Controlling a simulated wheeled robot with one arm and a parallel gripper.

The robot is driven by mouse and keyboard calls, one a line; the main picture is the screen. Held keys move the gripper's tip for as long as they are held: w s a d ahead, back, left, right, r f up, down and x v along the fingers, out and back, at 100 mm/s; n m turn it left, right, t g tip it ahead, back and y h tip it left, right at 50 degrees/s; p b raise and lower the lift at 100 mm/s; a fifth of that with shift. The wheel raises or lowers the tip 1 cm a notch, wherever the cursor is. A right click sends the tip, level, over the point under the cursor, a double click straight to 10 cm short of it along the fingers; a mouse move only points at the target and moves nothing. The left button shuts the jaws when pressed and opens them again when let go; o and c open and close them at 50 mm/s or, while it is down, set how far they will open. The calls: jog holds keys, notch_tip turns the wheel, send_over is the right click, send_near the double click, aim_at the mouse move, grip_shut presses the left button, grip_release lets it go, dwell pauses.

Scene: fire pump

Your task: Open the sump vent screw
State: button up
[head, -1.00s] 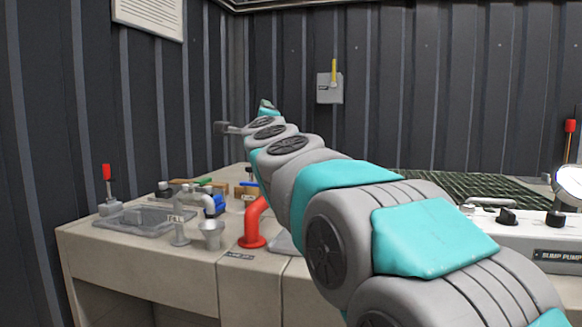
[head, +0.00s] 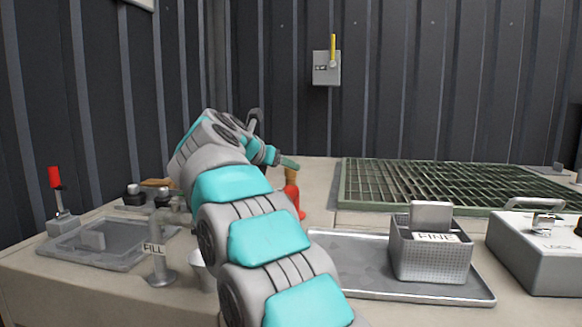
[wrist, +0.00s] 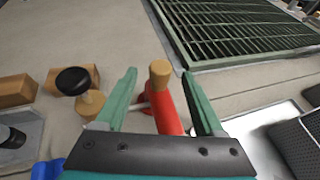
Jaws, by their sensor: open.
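My gripper (wrist: 160,76) is open in the wrist view. Between its two green fingers is a red upright pipe (wrist: 167,112) with a tan cap (wrist: 160,72) on its end; I cannot tell whether the fingers touch it. A brass-coloured fitting (wrist: 90,104) with a round black knob (wrist: 74,81) stands just left of the left finger. No label shows which part is the sump vent screw. In the head view my gripper (head: 288,163) is above the red pipe (head: 293,194), and its tan top (head: 291,175) shows just under the fingers.
A green grating (head: 450,185) lies behind on the bench. A grey tray (head: 350,265) with a metal basket marked FINE (head: 430,256) is at the front right, beside a white box (head: 540,250). A FILL post (head: 160,250) and a shallow tray (head: 85,245) are at left.

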aim_at(291, 172)
jog(key=shift+p+x, duration=0.3)
jog(key=shift+x, duration=2.3)
jog(key=shift+r, duration=0.1)
grip_shut()
